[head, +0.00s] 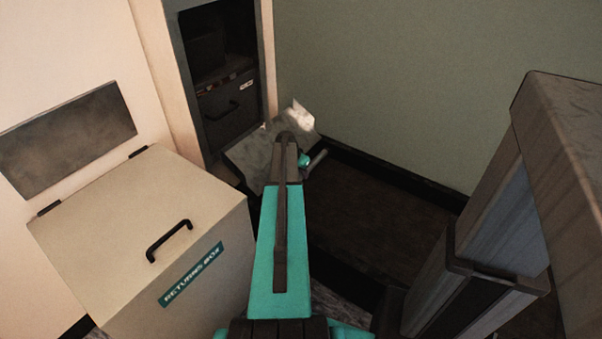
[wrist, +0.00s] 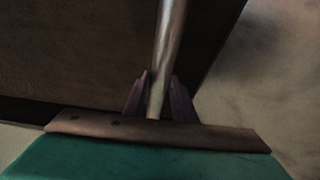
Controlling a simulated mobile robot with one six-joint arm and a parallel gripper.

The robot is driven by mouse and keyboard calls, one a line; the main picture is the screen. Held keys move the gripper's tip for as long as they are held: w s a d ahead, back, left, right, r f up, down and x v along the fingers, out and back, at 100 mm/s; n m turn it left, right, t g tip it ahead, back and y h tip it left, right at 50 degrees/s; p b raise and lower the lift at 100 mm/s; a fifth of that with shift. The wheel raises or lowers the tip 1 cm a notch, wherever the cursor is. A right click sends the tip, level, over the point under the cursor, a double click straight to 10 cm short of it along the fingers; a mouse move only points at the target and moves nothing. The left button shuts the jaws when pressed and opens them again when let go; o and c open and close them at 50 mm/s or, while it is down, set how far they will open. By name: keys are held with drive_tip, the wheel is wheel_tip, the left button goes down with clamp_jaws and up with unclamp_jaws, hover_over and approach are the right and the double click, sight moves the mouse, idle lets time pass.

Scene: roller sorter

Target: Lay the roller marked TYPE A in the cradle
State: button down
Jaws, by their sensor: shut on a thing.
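My gripper (wrist: 159,84) is shut on a smooth grey metal rod (wrist: 171,35), seen in the wrist view between two dark fingers. The rod runs up out of the top of that view. No TYPE A marking shows on it, so I cannot tell which roller it is. In the head view my teal arm reaches away toward the cabinet's foot and hides most of the gripper. A short pale rod end (head: 318,160) shows just right of the arm's tip. I cannot make out a cradle in either view.
A beige lidded returns box (head: 105,225) with a black handle stands at left. Behind it is an open cabinet (head: 225,85) with a dark drawer. A grey slanted panel (head: 245,155) lies at its foot. A tall grey-brown structure (head: 480,230) stands at right. Dark floor lies between.

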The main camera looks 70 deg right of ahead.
drive_tip(key=shift+f, duration=0.15)
idle(0.8)
drive_tip(key=c, duration=1.4)
unclamp_jaws()
drive_tip(key=shift+f, duration=0.1)
drive_tip(key=shift+a, duration=0.1)
drive_tip(key=p+v, duration=0.2)
drive_tip(key=v, duration=1.2)
